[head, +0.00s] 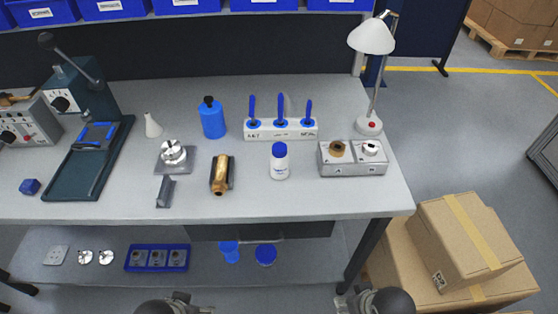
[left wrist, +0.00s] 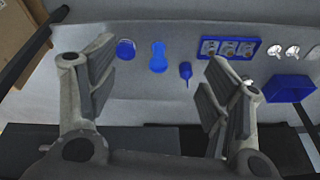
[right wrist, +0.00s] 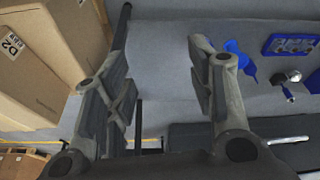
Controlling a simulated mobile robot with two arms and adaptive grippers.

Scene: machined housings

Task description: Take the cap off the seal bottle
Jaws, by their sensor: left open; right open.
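A white bottle (head: 279,164) with a blue cap (head: 279,149) stands upright on the workbench (head: 340,205), right of the middle, with the cap on; its label is too small to read. A blue bottle (head: 212,120) with a black cap stands further back to its left. I cannot tell from the labels which one is the seal bottle. My left gripper (left wrist: 155,80) is open and empty, its fingers wide apart. My right gripper (right wrist: 162,85) is open and empty too. Both arms show at the bottom edge of the head view, in front of the bench and away from the bottles.
A rack with blue-handled tools (head: 281,130) stands behind the white bottle. A grey fixture box (head: 352,168) and a lamp (head: 370,40) are to its right, a brass part (head: 221,175) to its left. A lower shelf (head: 90,280) holds small parts. Cartons (head: 470,245) stand at right.

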